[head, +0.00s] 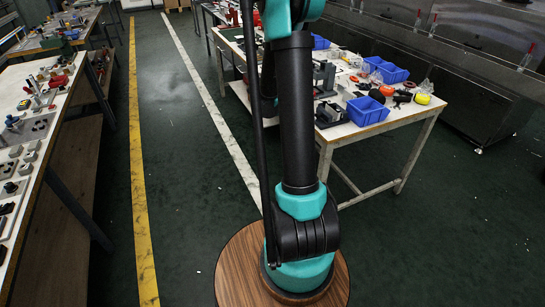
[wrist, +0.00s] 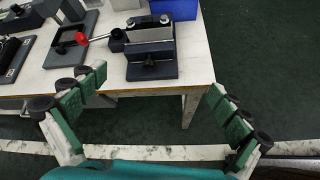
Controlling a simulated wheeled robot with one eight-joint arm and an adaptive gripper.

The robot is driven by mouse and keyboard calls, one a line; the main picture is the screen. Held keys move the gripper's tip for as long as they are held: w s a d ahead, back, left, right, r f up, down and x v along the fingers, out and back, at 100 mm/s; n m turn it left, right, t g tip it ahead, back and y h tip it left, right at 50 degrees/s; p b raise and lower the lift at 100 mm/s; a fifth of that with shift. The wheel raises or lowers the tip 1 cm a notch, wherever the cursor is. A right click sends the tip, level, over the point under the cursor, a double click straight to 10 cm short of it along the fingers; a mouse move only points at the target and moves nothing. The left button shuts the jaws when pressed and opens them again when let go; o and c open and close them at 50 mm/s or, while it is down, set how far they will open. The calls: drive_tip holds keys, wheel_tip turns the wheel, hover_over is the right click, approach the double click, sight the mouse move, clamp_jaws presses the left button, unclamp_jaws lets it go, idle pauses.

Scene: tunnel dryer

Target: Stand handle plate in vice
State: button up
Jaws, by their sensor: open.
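My gripper (wrist: 157,82) is open and empty in the wrist view, its green-padded fingers spread wide at the table's front edge. In the head view the likely vice (head: 331,115) is on the right-hand table; my gripper is not visible there.
A blue bin (wrist: 175,9) stands behind the vice. The white worktable (head: 385,125) also carries blue bins and tools. Another bench (head: 50,120) stands at left. The green floor between is clear.

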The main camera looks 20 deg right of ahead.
drive_tip(key=s+a+f+m+t+y, duration=0.1)
drive_tip(key=s+a+m+y, duration=0.4)
drive_tip(key=s+a, duration=0.7)
drive_tip(key=s+a+f+m+t+y, duration=0.1)
drive_tip(key=s+a+f+m+y, duration=0.3)
drive_tip(key=s+a+m, duration=0.6)
drive_tip(key=s+a+y, duration=0.2)
drive_tip(key=a, duration=0.3)
drive_tip(key=shift+a+f+m, duration=0.15)
drive_tip(key=shift+a+m, duration=0.05)
drive_tip(key=shift+m, duration=0.1)
